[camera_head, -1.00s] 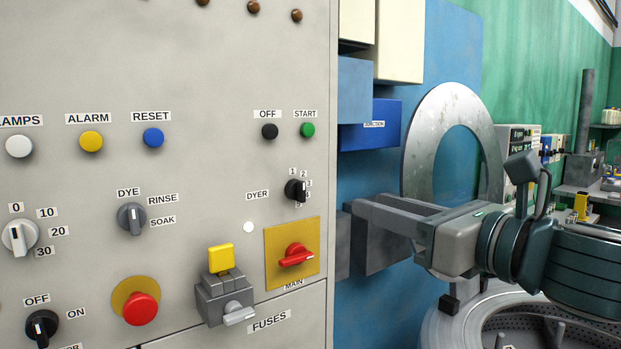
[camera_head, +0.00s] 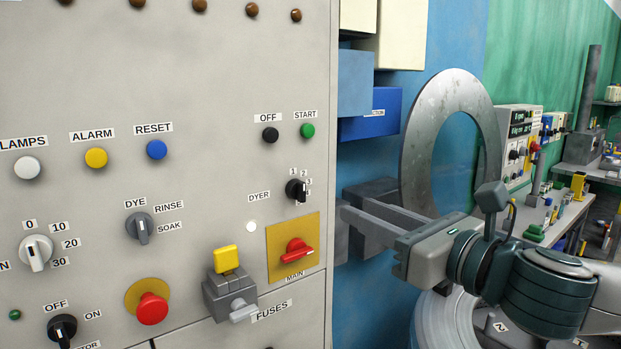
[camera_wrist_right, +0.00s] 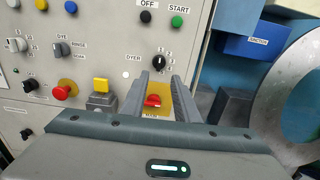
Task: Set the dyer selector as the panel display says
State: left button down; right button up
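The dyer selector (camera_head: 296,189) is a small black knob on the grey panel (camera_head: 200,60), with small number labels on its right and the word DYER on its left. It also shows in the right wrist view (camera_wrist_right: 160,62), just beyond the fingertips. Its pointer direction is too small to read. My right gripper (camera_head: 362,205) is open and empty, right of the selector and apart from it in the head view. In the wrist view its two fingers (camera_wrist_right: 160,82) stand apart, with the red main switch visible between them. No panel display shows readably. My left gripper is out of view.
The red main switch (camera_head: 297,250) on its yellow plate is just below the selector. The fuse block (camera_head: 230,295) and other knobs and buttons lie left. Blue boxes (camera_head: 370,115) and a large metal ring (camera_head: 420,110) stand right of the panel.

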aim_at(304, 186)
jog(key=p+x, duration=0.5)
jog(key=x, duration=0.9)
jog(key=shift+w+a+p, duration=0.15)
jog(key=shift+w+p, duration=0.1)
jog(key=shift+p, duration=0.05)
jog(key=shift+c, duration=0.3)
grip_shut()
